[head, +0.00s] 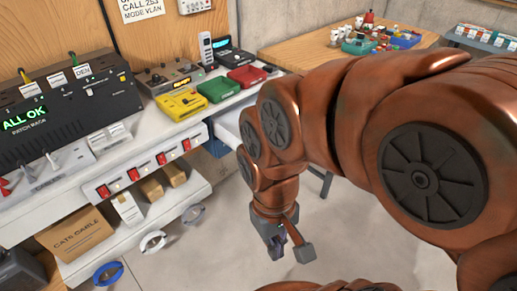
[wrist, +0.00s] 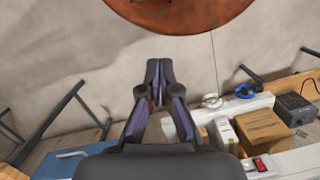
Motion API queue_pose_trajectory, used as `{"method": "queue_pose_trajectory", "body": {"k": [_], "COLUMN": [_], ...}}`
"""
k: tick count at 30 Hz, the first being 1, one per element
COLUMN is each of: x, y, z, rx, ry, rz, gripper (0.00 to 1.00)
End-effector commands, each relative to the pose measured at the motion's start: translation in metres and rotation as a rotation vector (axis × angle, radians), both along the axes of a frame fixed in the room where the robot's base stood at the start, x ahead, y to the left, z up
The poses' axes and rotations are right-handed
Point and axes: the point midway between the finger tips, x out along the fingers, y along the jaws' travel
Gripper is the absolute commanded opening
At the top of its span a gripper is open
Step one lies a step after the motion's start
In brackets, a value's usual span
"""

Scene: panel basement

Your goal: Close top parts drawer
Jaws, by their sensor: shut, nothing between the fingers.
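A white drawer-like part (head: 228,127) sticks out from the right end of the white bench in the head view, and looks like the top parts drawer pulled open. My arm hides its right side and most of its inside, so I cannot tell how far out it is. My gripper (head: 275,250) points down over the floor, in front of the bench and apart from the drawer. In the wrist view my gripper (wrist: 160,72) has its fingers together with nothing between them. I cannot make out the drawer surely in the wrist view.
Yellow (head: 181,103), green (head: 218,89) and red (head: 247,76) boxes stand on the bench top. A lower shelf holds cartons (head: 76,229). Cable coils (head: 153,241) hang at its edge. A wooden table (head: 300,50) stands behind. The floor before the bench is clear.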

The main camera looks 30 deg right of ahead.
Motion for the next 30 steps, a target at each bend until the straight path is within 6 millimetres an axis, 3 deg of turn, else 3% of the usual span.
{"method": "queue_pose_trajectory", "body": {"k": [5, 9, 17, 23, 30], "x": [0.027, 0.062, 0.129, 0.173, 0.204], "y": [0.002, -0.001, -0.034, -0.087, -0.178], "z": [-0.016, -0.028, -0.041, -0.048, -0.055], "rx": [0.056, 0.126, 0.28, 0.426, 0.645], "ry": [-0.022, -0.043, -0.056, -0.043, 0.008], "rz": [-0.263, -0.579, -1.18, -1.65, -2.198], "gripper": [0.0, 0.0, 0.0, 0.0, 0.0]}}
